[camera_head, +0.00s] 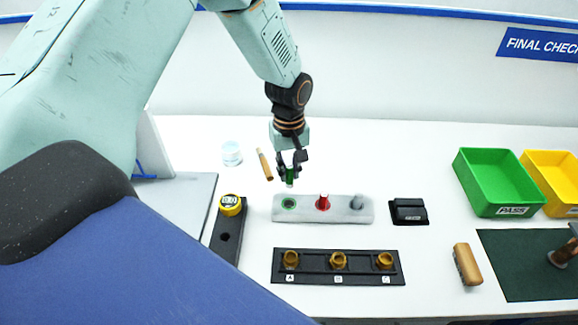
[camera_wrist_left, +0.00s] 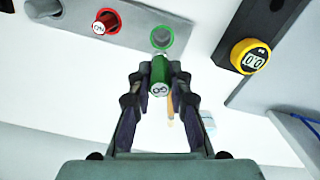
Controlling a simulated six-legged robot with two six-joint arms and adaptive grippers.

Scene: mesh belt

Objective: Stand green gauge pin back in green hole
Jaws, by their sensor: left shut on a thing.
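The green gauge pin (camera_head: 290,175) is held in my left gripper (camera_head: 289,169), which is shut on it. In the head view the pin hangs upright above and just behind the grey block (camera_head: 355,209). The green hole (camera_head: 289,204), a green-ringed opening at the block's left end, is empty. In the left wrist view the pin (camera_wrist_left: 160,76) is between the fingers (camera_wrist_left: 157,88), its marked end facing the camera, and the green hole (camera_wrist_left: 161,38) shows beyond it. A red pin (camera_head: 324,202) and a grey pin (camera_head: 357,201) stand in the block. My right gripper is not clearly seen.
A gauge with a yellow dial (camera_head: 231,205) stands left of the block. A black rack (camera_head: 314,267) with several brass parts lies in front. A wooden-handled tool (camera_head: 264,165) and a clear jar (camera_head: 232,153) lie behind. A black box (camera_head: 409,211) is at right.

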